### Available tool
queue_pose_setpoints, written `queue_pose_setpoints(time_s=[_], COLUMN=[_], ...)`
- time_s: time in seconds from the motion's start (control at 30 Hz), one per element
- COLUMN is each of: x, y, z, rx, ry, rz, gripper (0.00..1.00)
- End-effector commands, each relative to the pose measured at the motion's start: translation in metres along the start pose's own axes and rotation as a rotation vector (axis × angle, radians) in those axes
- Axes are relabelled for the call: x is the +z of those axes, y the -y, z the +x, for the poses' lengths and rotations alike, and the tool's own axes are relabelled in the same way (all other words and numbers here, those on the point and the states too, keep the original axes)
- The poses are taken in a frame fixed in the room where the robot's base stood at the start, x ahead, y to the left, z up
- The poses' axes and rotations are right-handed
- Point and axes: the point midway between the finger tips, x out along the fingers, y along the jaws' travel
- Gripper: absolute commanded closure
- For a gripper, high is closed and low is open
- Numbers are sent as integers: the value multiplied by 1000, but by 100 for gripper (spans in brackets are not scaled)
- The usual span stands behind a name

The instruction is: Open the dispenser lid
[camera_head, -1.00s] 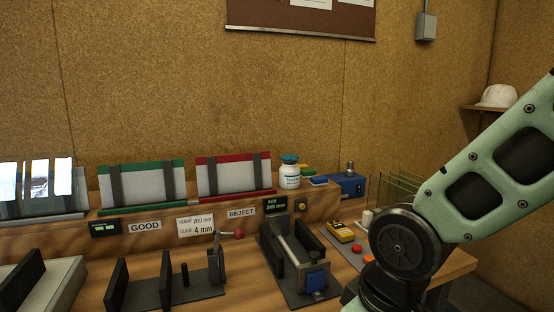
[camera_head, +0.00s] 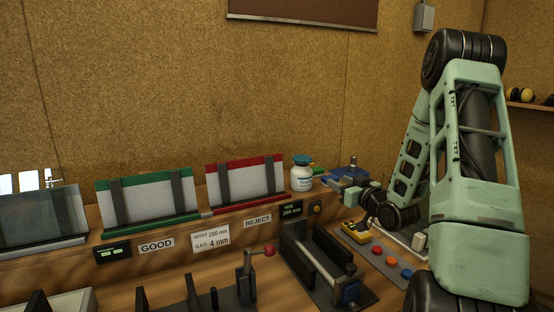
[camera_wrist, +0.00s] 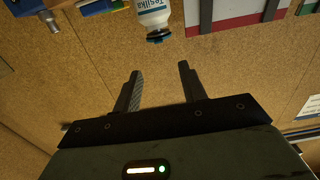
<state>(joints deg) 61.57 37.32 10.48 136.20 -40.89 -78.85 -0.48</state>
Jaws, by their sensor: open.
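A white bottle (camera_head: 301,176) with a blue-teal cap (camera_head: 302,160) stands on the back shelf, right of the red-framed panel. It is the thing that most looks like the dispenser, and its cap looks closed. The wrist view shows the bottle (camera_wrist: 154,12) upside down at the top edge, its cap (camera_wrist: 159,36) facing the fingers. My gripper (camera_wrist: 158,68) is open and empty. The cap lies beyond the fingertips, roughly in line with the gap between them, and nothing touches it. In the head view my wrist is right of the bottle, and the fingers are hard to make out.
Green-framed (camera_head: 148,198) and red-framed (camera_head: 245,183) panels stand left of the bottle. A blue device (camera_head: 351,172) stands to its right. A clamp fixture (camera_head: 320,262), a red-knobbed lever (camera_head: 269,251) and a yellow meter (camera_head: 356,232) occupy the bench. Space above the bottle is clear.

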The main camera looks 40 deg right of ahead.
Motion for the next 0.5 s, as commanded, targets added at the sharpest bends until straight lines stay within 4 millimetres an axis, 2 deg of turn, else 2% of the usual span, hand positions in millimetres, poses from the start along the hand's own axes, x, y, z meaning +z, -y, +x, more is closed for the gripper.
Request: queue_pose_setpoints(time_s=[0.1, 0.23, 0.5], x=[-3, -5, -9], y=[-12, -11, -12], z=[-4, 7, 60], rx=[15, 13, 14], ry=[-30, -33, -33], rz=[4, 4, 5], gripper=[58, 58, 58])
